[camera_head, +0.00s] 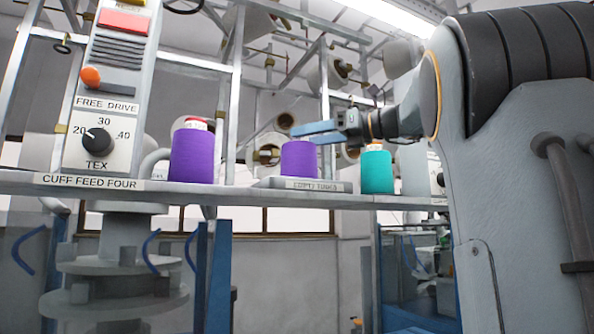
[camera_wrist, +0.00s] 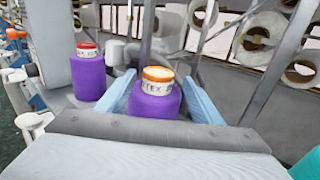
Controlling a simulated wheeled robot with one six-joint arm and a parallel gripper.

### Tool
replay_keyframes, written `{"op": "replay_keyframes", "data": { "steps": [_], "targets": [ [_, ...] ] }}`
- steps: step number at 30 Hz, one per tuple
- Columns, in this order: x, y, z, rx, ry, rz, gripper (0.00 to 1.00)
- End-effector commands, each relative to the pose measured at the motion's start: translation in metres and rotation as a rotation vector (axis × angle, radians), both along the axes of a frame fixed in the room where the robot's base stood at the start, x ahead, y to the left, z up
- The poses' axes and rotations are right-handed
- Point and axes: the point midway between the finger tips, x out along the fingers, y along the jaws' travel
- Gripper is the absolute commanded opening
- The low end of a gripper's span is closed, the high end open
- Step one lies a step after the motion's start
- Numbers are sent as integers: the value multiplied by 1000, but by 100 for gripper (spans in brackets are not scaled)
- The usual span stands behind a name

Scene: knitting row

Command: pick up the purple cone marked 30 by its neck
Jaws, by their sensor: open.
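A purple cone (camera_head: 299,160) with an orange-rimmed top stands on the shelf in the middle. In the wrist view this cone (camera_wrist: 155,104) shows a white neck band reading TEX; its number is not legible. My gripper (camera_head: 306,131) is open at the height of its neck, and the blue fingers hide its top in the head view. In the wrist view my gripper (camera_wrist: 159,80) has one finger on each side of the cone, with nothing clamped. A second purple cone (camera_head: 193,158) with a red top stands to the left, also in the wrist view (camera_wrist: 88,78); its number is not legible.
A teal cone (camera_head: 376,172) stands right of the middle cone. A low tray labelled EMPTY TUBES (camera_head: 335,187) is at the middle cone's base. A control box (camera_head: 110,95) with a TEX dial stands at the left. Metal frame posts rise behind the shelf (camera_head: 235,198).

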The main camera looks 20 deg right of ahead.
Motion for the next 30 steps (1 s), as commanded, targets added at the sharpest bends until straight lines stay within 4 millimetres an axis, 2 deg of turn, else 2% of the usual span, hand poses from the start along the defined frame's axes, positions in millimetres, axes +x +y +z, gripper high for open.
{"op": "replay_keyframes", "data": {
  "steps": [16,26,30],
  "targets": [
    [50,41,4,1,2,1,60],
    [56,43,2,-1,1,-3,60],
    [55,43,2,-1,1,-3,37]
  ]
}}
